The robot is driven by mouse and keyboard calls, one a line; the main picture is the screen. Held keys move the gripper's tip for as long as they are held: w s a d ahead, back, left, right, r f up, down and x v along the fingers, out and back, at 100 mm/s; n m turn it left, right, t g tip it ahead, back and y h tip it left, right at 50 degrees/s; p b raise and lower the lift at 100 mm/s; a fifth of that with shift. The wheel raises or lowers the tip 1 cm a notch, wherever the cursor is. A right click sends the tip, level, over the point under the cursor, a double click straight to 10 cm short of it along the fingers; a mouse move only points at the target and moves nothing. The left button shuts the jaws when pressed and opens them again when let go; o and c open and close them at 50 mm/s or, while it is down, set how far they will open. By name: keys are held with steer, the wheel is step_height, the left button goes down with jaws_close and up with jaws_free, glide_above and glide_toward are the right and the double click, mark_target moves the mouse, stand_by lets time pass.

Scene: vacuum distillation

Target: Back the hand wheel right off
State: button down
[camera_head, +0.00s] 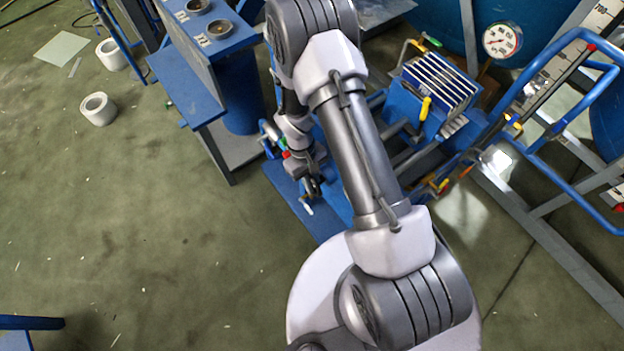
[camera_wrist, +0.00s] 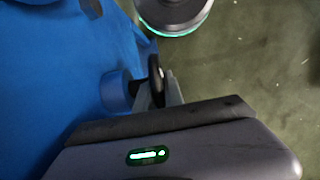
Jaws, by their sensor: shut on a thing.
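The hand wheel (camera_wrist: 157,80) is black and shows nearly edge-on in the wrist view, in front of a round blue fitting (camera_wrist: 115,92). My gripper (camera_wrist: 166,92) reaches up to it from the bottom of that view and is shut on it. In the head view my gripper (camera_head: 312,186) is low beside the blue equipment, partly under my arm, and the wheel is too small and dark to make out surely.
A blue stand (camera_head: 235,90) with two small cups rises left of my arm. A blue pump unit (camera_head: 425,95) with yellow-handled parts, a pressure gauge (camera_head: 502,40) and a blue tubular frame (camera_head: 560,180) crowd the right. White rolls (camera_head: 98,108) lie on the open green floor at left.

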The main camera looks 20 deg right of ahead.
steer(key=c, duration=1.4)
jaws_free()
steer(key=shift+c, duration=0.2)
steer(key=p+v, duration=0.5)
steer(key=v, duration=1.2)
steer(key=shift+r, duration=0.2)
steer(key=shift+w, duration=0.15)
